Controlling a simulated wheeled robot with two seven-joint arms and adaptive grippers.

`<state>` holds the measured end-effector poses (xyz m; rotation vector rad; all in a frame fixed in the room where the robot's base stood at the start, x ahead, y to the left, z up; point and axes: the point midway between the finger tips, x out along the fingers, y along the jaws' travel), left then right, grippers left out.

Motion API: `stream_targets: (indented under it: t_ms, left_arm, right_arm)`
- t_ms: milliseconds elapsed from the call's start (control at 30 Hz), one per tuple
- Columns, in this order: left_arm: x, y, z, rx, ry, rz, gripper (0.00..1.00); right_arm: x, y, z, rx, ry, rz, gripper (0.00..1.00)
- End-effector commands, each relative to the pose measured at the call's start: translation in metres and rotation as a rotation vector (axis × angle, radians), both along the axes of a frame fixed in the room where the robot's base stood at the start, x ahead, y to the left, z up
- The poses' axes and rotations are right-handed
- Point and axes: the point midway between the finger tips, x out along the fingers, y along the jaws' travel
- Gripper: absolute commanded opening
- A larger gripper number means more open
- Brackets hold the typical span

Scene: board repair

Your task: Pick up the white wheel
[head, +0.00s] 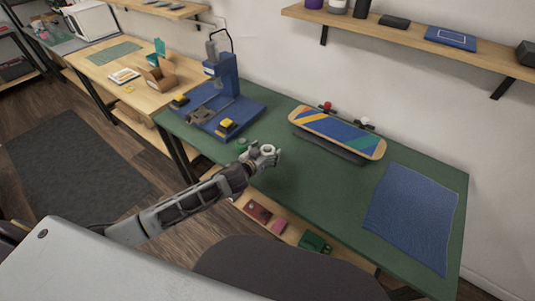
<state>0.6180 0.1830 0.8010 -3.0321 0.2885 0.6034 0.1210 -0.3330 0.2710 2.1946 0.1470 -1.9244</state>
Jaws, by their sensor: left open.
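A small white wheel (268,148) appears at my left gripper, on the green-topped bench. My left gripper (267,157) is open, with its fingers close around or beside the wheel; I cannot tell whether they touch it. The gripper and the small scale hide part of the wheel. Another white wheel-like piece (364,122) shows behind the skateboard (338,132), at its right side. My right gripper is not in view.
A green wheel-like piece (241,145) lies just left of my left gripper. A blue press (222,82) stands on the bench behind it. A red piece (327,105) shows behind the skateboard. A blue cloth (411,215) lies at the right. The bench middle is clear.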

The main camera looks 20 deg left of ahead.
Motion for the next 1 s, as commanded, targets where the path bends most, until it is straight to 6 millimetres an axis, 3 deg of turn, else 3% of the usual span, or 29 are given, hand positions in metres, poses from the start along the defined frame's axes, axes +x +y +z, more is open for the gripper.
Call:
stream_targets:
  t_ms: [367,767,1000]
  left_arm:
    - [0.015,-0.003,-0.006,0.001,0.000,0.001,0.78]
    - [0.015,-0.003,-0.006,0.000,0.000,0.000,0.78]
    - [0.015,-0.003,-0.006,0.000,0.000,0.000,0.51]
  right_arm:
    - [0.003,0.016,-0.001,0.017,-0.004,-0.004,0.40]
    - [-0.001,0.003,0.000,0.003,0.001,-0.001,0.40]
    - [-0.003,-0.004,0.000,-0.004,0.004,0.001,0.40]
